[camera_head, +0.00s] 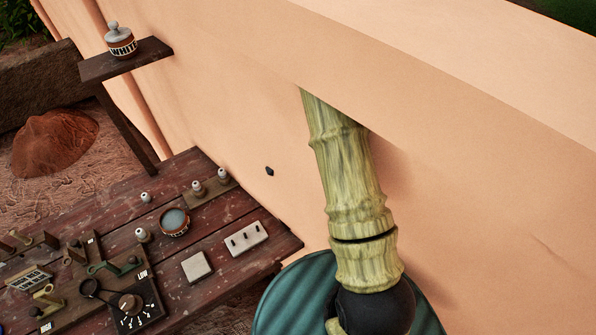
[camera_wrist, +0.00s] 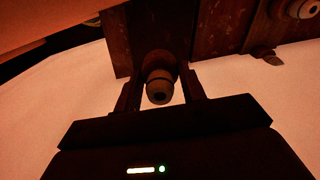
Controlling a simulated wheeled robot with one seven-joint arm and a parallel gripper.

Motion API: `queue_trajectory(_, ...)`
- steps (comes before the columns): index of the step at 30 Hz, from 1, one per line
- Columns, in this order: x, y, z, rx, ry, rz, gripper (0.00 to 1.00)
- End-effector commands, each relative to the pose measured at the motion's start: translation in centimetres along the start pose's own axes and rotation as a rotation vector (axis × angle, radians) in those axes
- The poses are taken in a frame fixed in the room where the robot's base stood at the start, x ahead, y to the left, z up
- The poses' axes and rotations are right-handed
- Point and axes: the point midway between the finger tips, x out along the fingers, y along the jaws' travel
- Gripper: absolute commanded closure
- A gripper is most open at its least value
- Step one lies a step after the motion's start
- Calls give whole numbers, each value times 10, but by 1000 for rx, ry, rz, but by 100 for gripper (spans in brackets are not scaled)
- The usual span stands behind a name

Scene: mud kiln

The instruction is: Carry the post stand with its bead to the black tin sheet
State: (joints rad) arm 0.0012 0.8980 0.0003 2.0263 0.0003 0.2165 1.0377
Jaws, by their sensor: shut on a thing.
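In the dim wrist view my gripper (camera_wrist: 160,80) is shut on a small round-ended piece (camera_wrist: 158,92), which looks like the post stand with its bead. One finger stands on each side of it. Its base is dark, so I cannot tell its exact tilt or whether it touches the dark wood behind. In the head view my gripper is not visible. Similar small posts with pale beads stand on the table, one near the back (camera_head: 145,197) and one beside the round bowl (camera_head: 142,235). I cannot pick out the black tin sheet for certain.
The dark red plank table (camera_head: 235,275) runs along the peach wall (camera_head: 240,100). It bears a grey bowl (camera_head: 174,221), a slotted pale block (camera_head: 243,237), a square tile (camera_head: 196,266) and a black dial plate (camera_head: 135,306). A shelf (camera_head: 110,66) holds a lidded jar (camera_head: 121,42).

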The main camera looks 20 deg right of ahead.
Motion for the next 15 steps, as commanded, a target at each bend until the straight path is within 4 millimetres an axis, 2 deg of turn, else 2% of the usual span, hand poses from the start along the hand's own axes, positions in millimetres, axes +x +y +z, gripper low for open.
queue_trajectory(15, 5, 0, 0, 22, 0, 1, 76)
